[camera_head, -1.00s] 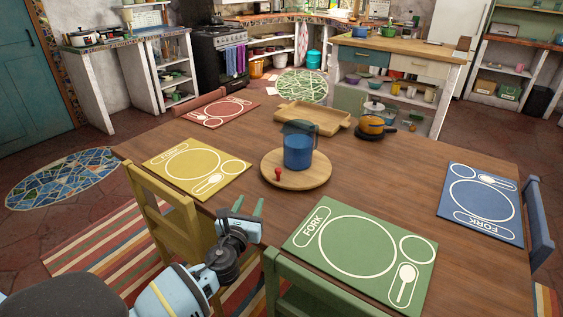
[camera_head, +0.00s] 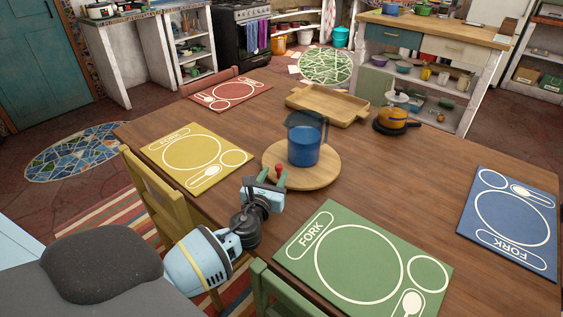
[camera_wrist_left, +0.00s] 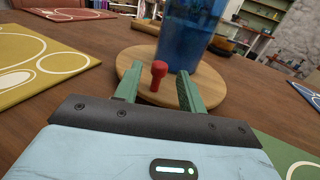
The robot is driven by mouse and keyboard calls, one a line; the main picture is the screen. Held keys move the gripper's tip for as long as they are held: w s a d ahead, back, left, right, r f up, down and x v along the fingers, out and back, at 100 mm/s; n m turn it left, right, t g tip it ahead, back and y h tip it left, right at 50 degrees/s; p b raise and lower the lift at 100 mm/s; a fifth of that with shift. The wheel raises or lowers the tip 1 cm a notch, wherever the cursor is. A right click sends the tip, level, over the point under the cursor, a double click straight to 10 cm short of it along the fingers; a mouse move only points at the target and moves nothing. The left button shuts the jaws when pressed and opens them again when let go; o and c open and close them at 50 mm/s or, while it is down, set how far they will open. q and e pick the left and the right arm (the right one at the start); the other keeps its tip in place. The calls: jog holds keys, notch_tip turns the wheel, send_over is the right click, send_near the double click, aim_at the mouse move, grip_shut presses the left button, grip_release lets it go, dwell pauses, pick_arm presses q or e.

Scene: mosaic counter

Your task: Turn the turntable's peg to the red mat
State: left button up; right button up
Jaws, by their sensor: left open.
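The round wooden turntable (camera_head: 322,178) stands mid-table with a blue pitcher (camera_head: 304,146) on it. Its red peg (camera_head: 279,170) stands upright near the rim, on the side towards my left gripper. The red mat (camera_head: 230,94) lies at the far left of the table. My left gripper (camera_head: 270,177) is open at the turntable's near edge. In the left wrist view the peg (camera_wrist_left: 158,75) shows between the two green fingers (camera_wrist_left: 158,88), with a gap on each side; I cannot see any contact. My right gripper is not in view.
A yellow mat (camera_head: 191,152) lies left of the turntable, a green mat (camera_head: 357,262) in front and a blue mat (camera_head: 512,217) at right. A wooden tray (camera_head: 328,104) and an orange pot (camera_head: 391,121) stand behind. Chairs line the table edge.

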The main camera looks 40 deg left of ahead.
aim_at(278, 168)
pick_arm(q)
jog(key=b+x, duration=0.1)
jog(key=x, duration=0.5)
jog(key=shift+w, duration=0.25)
grip_shut()
